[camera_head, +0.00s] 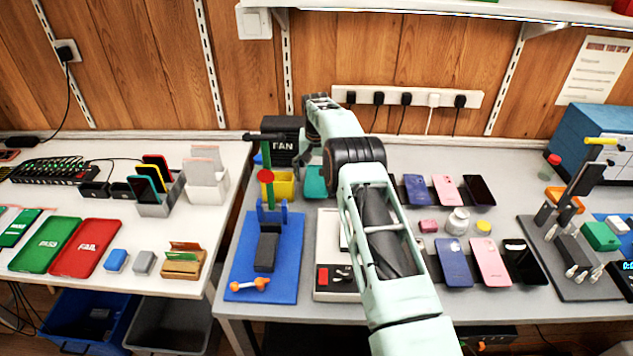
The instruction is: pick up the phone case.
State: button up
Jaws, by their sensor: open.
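No single item is clearly marked as the phone case. Flat phone-shaped items lie on the grey bench right of my arm. The back row has a blue one (417,190), a pink one (447,190) and a black one (480,190). The front row has a larger blue one (454,262), a pink one (490,262) and a black one (526,262). I cannot tell which are cases and which are phones. My arm rises across the middle of the bench and bends toward the wall. My gripper cannot be made out.
A blue mat (237,280) with a dark block lies left of my arm. A yellow bin (284,187) and a black FAN box (284,128) stand behind it. Small jars (458,221) sit between the phone rows. A grey fixture (550,285) stands at right. Trays (85,248) lie on the white table.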

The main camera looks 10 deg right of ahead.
jog(key=shift+c, duration=0.2)
jog(key=c, duration=1)
jog(key=shift+r, duration=0.1)
